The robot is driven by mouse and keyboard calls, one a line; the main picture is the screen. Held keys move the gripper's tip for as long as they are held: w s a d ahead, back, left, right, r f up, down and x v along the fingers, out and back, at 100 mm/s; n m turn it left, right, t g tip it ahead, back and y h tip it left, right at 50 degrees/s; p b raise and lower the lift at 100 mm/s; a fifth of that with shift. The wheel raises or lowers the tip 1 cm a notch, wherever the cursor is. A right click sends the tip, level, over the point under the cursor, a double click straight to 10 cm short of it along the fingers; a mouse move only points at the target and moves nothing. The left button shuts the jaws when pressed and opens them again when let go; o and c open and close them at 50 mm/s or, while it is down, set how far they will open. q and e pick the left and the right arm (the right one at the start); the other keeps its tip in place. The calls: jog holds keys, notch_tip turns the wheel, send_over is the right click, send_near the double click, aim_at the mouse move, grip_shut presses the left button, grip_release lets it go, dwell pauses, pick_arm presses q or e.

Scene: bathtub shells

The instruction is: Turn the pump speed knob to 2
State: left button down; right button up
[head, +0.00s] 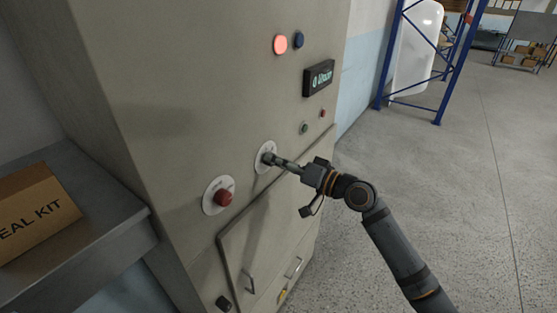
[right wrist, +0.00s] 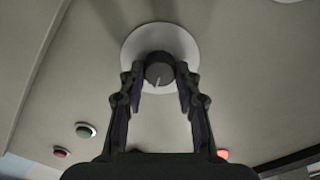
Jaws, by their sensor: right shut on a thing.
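The dark round knob (right wrist: 159,68) sits on a pale round dial plate (right wrist: 130,50) on the cabinet front. A short light pointer line on it points downward in the right wrist view; no dial numbers can be read. In the head view the dial plate (head: 261,166) is partly covered by my right gripper (head: 272,159). My right gripper (right wrist: 160,74) is shut on the knob, one finger on each side. My left gripper is not in view.
A lit red lamp (head: 280,44), blue lamp (head: 298,40) and display (head: 318,78) are above; green (head: 304,128) and red (head: 321,114) buttons are right. A box (head: 35,210) lies on a grey bench (head: 105,235).

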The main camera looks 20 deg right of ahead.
aim_at(265, 123)
dwell(0.4)
jog(key=o, duration=1.2)
jog(key=shift+c, duration=0.2)
jog(key=shift+r, duration=0.1)
notch_tip(265, 123, up, 10)
jog(key=shift+f, duration=0.15)
jog(key=shift+w, duration=0.1)
